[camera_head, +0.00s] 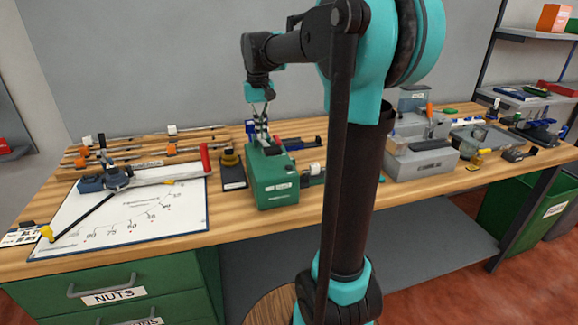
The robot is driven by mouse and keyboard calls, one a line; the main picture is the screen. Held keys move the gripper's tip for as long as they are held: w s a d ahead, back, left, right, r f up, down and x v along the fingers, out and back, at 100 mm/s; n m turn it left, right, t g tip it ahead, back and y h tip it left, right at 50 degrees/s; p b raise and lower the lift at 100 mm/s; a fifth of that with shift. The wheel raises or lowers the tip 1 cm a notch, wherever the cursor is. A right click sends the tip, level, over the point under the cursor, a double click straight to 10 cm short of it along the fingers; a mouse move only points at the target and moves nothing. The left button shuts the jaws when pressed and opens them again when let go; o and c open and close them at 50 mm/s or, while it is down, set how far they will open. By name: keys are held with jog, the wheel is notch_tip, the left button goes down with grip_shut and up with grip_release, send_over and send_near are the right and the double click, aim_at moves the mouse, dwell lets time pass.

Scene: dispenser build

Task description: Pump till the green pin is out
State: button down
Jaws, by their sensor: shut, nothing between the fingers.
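A green box-shaped unit with a white label (272,185) stands on the wooden bench, left of the picture's middle. I cannot tell whether the fingertips touch the unit. I cannot make out a green pin. A short row of small parts (313,170) sits at the unit's right side, partly hidden by my arm.
A white marked board (130,215) with a blue lever device (115,178) lies at the left. A dark block with a yellow-brown top (232,170) stands left of the green unit. A grey box (420,160) stands right of my arm. Bench space in front of the green unit is clear.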

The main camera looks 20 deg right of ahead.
jog(key=shift+f, duration=0.1)
dwell(0.3)
jog(key=shift+s+f, duration=0.25)
jog(key=shift+f, duration=0.55)
jog(key=shift+w+r, duration=0.3)
jog(key=shift+r, duration=0.55)
jog(key=shift+s+f, duration=0.3)
jog(key=shift+f, duration=0.55)
jog(key=shift+w+r, duration=0.3)
jog(key=shift+r, duration=0.7)
notch_tip(320, 180, up, 7)
